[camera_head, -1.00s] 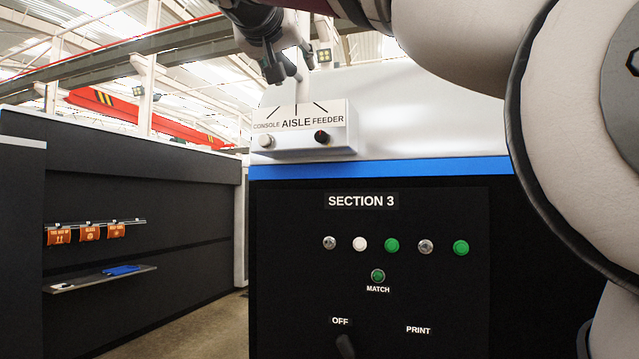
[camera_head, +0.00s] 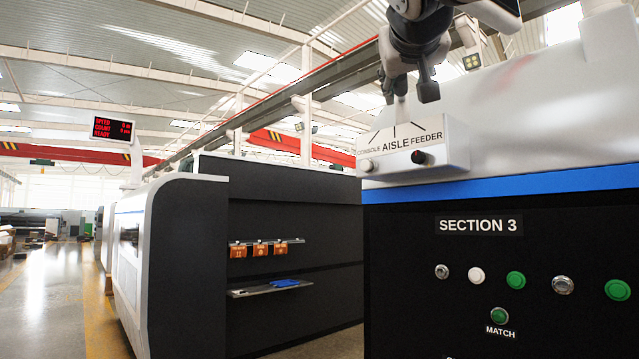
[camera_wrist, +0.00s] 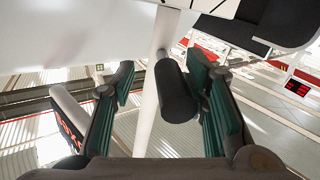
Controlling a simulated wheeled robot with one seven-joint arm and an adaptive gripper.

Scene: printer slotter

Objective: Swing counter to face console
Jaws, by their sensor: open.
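A white box marked CONSOLE, AISLE and FEEDER (camera_head: 415,148) sits on the Section 3 housing, with a white knob and a black knob on its front. My gripper (camera_head: 411,88) is above this box, fingers pointing down; it also shows in the wrist view (camera_wrist: 165,105). It is open. In the wrist view a black cylindrical grip (camera_wrist: 175,92) lies between the fingers, beside a white post (camera_wrist: 157,70). I cannot tell whether the fingers touch the grip. A panel edge with red lettering (camera_wrist: 68,120) shows at left there; whether it is the counter is unclear.
The Section 3 panel (camera_head: 478,225) with several buttons stands close at right. A dark cabinet (camera_head: 285,215) with orange cards and a small shelf stands beyond. Open floor (camera_head: 50,300) runs along the left side.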

